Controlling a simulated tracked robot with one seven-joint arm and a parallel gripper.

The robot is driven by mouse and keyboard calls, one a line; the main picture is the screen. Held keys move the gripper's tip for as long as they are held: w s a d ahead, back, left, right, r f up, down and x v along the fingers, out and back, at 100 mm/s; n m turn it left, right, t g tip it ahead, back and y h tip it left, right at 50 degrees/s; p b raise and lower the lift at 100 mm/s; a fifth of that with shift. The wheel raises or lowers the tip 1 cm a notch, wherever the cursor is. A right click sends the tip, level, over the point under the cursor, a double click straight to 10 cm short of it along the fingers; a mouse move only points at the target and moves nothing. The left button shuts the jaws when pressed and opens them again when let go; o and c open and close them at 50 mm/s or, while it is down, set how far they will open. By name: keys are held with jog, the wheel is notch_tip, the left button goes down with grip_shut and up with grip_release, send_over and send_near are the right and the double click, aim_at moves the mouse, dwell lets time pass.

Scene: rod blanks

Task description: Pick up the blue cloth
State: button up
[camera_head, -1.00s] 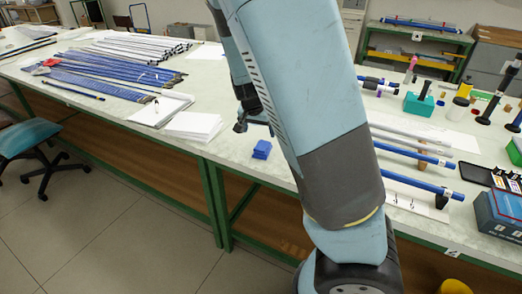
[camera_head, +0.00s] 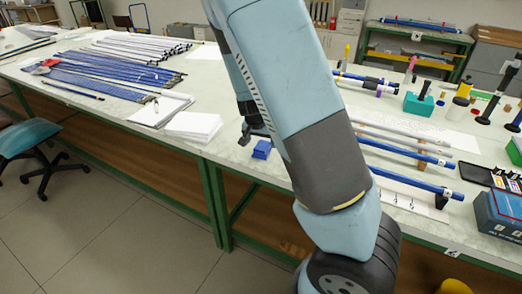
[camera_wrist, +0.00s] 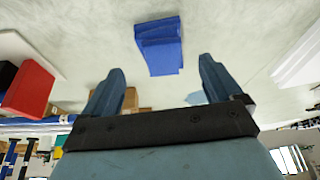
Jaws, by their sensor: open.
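The blue cloth (camera_head: 262,149) lies folded in a small stack on the pale bench top, near the front edge. In the wrist view the cloth (camera_wrist: 160,46) lies ahead of my fingertips, roughly midway between them and slightly apart from them. My gripper (camera_wrist: 158,82) is open with nothing between its fingers. In the head view my gripper (camera_head: 258,132) is just above and behind the cloth, partly hidden by my arm.
A stack of white paper (camera_head: 193,126) lies left of the cloth. Bundles of blue rods (camera_head: 105,86) lie farther left. More blue rods (camera_head: 410,152) lie on the right, near a teal block (camera_head: 418,104). The bench around the cloth is clear.

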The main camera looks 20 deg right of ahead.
aim_at(262, 146)
jog(key=shift+x, duration=2.7)
jog(key=shift+w+a+r, duration=0.1)
jog(key=shift+a, duration=0.05)
jog(key=c, duration=1.1)
jog(key=shift+c, duration=0.2)
